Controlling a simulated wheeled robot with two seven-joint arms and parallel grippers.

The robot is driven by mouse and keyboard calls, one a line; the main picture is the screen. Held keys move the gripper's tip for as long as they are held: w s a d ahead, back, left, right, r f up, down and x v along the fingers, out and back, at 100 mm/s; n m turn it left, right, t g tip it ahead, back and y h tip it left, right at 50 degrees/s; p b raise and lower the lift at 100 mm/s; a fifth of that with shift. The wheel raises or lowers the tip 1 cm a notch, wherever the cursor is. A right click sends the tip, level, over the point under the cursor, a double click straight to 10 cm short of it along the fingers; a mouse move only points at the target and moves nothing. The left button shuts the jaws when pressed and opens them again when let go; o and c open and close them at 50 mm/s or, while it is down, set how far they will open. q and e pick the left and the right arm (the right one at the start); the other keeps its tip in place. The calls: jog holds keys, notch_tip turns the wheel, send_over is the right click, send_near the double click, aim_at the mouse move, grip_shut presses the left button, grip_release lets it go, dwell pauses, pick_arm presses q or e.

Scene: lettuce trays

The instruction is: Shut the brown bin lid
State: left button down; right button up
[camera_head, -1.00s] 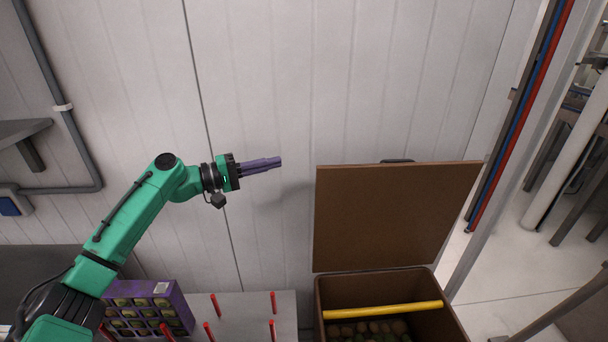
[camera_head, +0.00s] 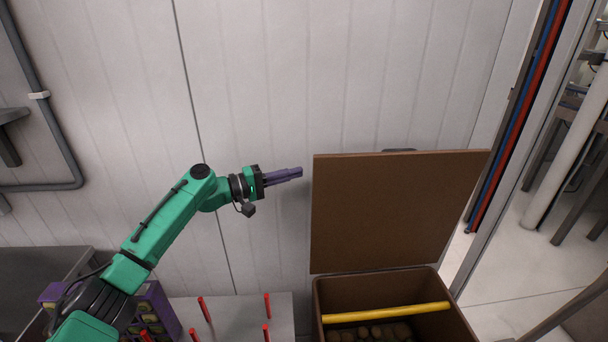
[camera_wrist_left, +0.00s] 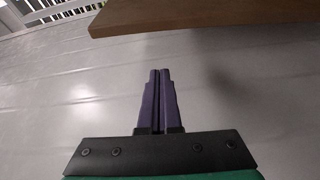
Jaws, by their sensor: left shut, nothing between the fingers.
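The brown bin (camera_head: 318,300) stands at the lower middle of the head view. Its brown lid (camera_head: 395,210) is raised, standing up along the bin's back edge near the wall. My left gripper (camera_head: 300,173) is shut and empty, pointing right, just left of the lid's upper left edge. In the left wrist view, the purple fingers (camera_wrist_left: 157,75) are together, and the edge of the lid (camera_wrist_left: 200,18) crosses the top of the picture, apart from the fingers. My right gripper is in neither view.
A yellow bar (camera_head: 387,313) lies across the bin's opening above several round brown items. A grey surface with red pegs (camera_head: 204,309) and a purple box (camera_head: 158,310) are left of the bin. A pale panelled wall (camera_head: 250,80) is behind.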

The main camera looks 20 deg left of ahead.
pick_arm(q)
jog(key=d+p, duration=0.1)
jog(key=s+d+p, duration=0.1)
jog(key=d+p, duration=0.1)
jog(key=d, duration=0.1)
jog(key=shift+s+f, duration=0.25)
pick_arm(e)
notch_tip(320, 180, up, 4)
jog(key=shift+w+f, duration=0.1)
